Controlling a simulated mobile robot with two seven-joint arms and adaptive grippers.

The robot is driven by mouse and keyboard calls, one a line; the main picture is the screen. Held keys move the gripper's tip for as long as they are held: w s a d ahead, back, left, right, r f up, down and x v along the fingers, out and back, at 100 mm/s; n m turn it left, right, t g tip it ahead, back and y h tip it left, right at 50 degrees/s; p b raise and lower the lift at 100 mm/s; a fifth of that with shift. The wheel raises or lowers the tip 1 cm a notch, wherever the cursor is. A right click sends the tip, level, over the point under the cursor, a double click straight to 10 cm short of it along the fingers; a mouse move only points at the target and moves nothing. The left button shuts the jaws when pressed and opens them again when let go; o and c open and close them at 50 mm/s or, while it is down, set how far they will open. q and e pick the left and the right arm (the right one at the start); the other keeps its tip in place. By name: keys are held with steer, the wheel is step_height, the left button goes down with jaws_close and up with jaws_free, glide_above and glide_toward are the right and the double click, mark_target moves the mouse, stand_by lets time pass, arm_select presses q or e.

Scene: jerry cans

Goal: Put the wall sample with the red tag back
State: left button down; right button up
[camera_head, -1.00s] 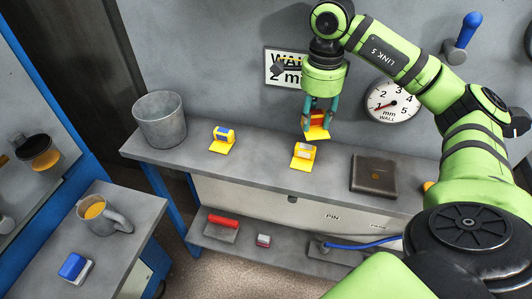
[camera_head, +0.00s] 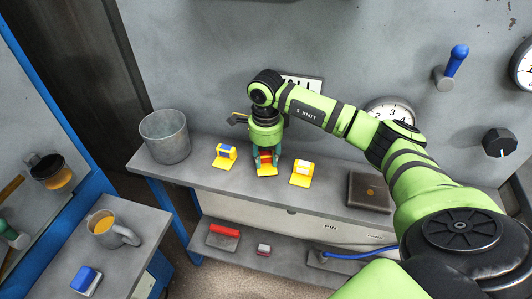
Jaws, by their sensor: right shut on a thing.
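The wall sample with the red tag (camera_head: 266,170) is a small yellow piece with its red part between my fingers. My right gripper (camera_head: 266,160) points down and is shut on it. The sample is at the grey bench (camera_head: 333,194), in the gap between a yellow sample with a blue tag (camera_head: 224,158) on the left and a yellow sample with a white tag (camera_head: 301,174) on the right. I cannot tell whether it touches the bench top. The fingers hide part of it. My left gripper is not in view.
A metal bucket (camera_head: 165,137) stands at the bench's left end and a dark brown box (camera_head: 369,192) to the right. A wall sign and a gauge (camera_head: 391,111) are behind my arm. A lower shelf holds a red-handled item (camera_head: 224,231). A mug (camera_head: 108,229) stands on the left table.

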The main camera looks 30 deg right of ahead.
mark_target(266, 155)
steer(key=shift+f, duration=0.25)
steer(key=o, duration=0.9)
steer(key=shift+o, duration=0.2)
steer(key=shift+r, duration=0.1)
steer(key=shift+r, duration=0.25)
step_height(266, 155, up, 12)
steer(key=b, duration=0.2)
steer(key=shift+f+b, duration=0.2)
steer(key=shift+b, duration=0.2)
